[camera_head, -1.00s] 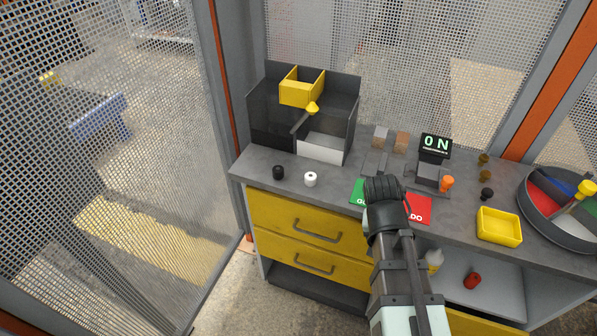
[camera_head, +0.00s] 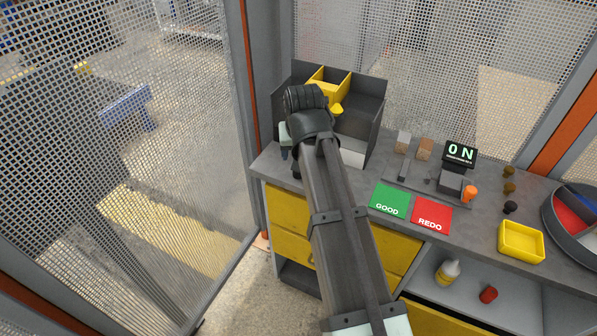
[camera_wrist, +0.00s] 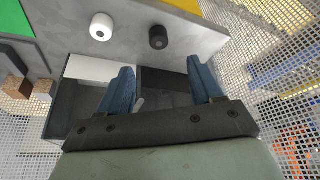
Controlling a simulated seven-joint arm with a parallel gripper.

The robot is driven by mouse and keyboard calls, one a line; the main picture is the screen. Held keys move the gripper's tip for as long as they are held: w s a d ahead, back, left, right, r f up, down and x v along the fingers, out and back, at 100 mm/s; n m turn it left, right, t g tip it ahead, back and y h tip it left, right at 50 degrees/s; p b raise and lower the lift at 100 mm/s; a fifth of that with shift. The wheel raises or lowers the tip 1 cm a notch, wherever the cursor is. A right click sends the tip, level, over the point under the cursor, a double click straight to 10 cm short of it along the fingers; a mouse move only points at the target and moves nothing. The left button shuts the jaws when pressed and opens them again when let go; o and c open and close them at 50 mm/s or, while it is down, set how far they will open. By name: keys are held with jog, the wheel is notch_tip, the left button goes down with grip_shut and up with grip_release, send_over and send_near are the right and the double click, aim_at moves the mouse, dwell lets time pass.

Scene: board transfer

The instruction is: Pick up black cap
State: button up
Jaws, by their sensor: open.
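The black cap (camera_wrist: 158,37) stands on the grey worktop in the wrist view, with a hole in its top. The white cap (camera_wrist: 101,27) stands to its left. My gripper (camera_wrist: 158,68) is open and empty, its two blue fingers apart. In the picture, the black cap lies just beyond the fingertips, roughly in line with the gap between them.
A dark divided bin (camera_head: 374,105) with a yellow box (camera_head: 328,84) stands behind my gripper. The green GOOD (camera_head: 389,201) and red REDO (camera_head: 431,215) pads lie to the right. A yellow tray (camera_head: 521,242) and a round divided tray (camera_head: 551,222) are farther right. Mesh walls surround the worktop.

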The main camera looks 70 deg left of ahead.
jog(key=shift+x, duration=5.3)
jog(key=shift+w+a+r, duration=0.1)
jog(key=shift+w, duration=0.05)
jog(key=c, duration=1.1)
